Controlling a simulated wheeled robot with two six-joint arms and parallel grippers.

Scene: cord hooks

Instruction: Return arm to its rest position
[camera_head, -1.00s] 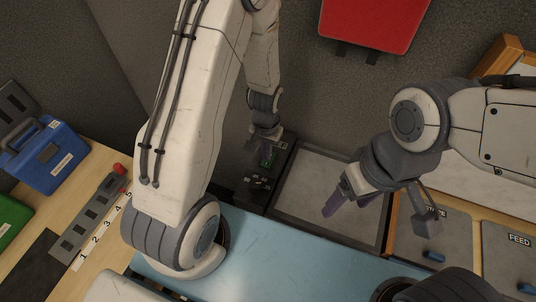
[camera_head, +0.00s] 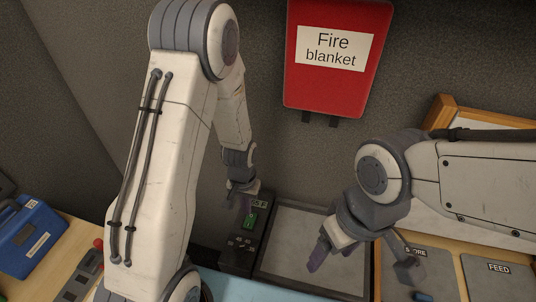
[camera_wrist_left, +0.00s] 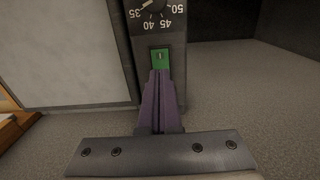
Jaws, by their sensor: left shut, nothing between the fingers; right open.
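My left gripper (camera_head: 246,201) reaches down over a dark control box (camera_head: 234,258) with its purple fingers together and nothing held. In the left wrist view the closed fingers (camera_wrist_left: 158,75) point at a green button (camera_wrist_left: 160,59) on the box, below a numbered dial (camera_wrist_left: 157,8). The fingertips overlap the button's lower edge in that view; I cannot tell whether they touch it. The green button also shows in the head view (camera_head: 250,220).
A red fire blanket case (camera_head: 303,82) hangs on the grey wall. A pale framed panel (camera_head: 312,244) lies beside the control box. Plates marked STORE (camera_head: 428,275) and FEED (camera_head: 500,285) are at the right. A blue case (camera_head: 28,238) stands at the left.

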